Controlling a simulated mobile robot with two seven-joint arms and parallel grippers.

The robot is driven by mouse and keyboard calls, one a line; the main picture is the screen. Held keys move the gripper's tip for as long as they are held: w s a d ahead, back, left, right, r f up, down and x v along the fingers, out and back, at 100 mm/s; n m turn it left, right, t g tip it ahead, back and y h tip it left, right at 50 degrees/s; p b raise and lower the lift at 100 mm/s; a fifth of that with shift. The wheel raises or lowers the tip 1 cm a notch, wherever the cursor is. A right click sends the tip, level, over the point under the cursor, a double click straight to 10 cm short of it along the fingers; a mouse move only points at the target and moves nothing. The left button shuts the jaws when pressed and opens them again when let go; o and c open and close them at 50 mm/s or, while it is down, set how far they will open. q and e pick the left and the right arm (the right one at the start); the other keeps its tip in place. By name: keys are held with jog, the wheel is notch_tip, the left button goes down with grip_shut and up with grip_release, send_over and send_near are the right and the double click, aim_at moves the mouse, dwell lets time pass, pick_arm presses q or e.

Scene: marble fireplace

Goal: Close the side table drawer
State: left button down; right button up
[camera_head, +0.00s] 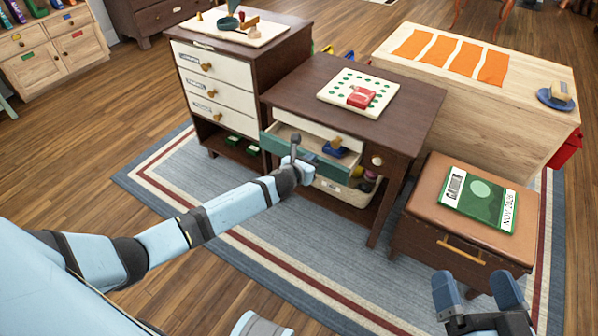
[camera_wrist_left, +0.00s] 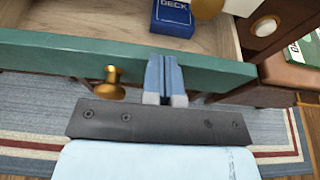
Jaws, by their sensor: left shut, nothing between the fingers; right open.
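The dark brown side table (camera_head: 330,78) stands in the middle of the head view. Its teal-fronted drawer (camera_head: 278,143) is pulled out, with a blue box inside. In the left wrist view the teal drawer front (camera_wrist_left: 60,55) runs across the picture, with a brass knob (camera_wrist_left: 110,84) left of my fingers. My left gripper (camera_head: 308,158) is shut and empty at the drawer front; its fingertips (camera_wrist_left: 165,68) overlap the front right of the knob. I cannot tell whether they touch it. My right gripper (camera_head: 477,288) is open and empty, near the brown leather stool.
A taller cabinet (camera_head: 245,55) with white drawers stands left of the side table. The leather stool (camera_head: 420,205) with a green magazine is at the right, and a pale wooden chest (camera_head: 530,75) is behind it. A blue box (camera_wrist_left: 172,20) lies in the drawer. Striped rug lies in front.

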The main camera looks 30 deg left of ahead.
pick_arm(q)
jog(key=w, duration=0.4)
jog(key=shift+w+d, duration=0.15)
jog(key=shift+w, duration=0.2)
jog(key=shift+w+d, duration=0.1)
jog(key=shift+w, duration=0.85)
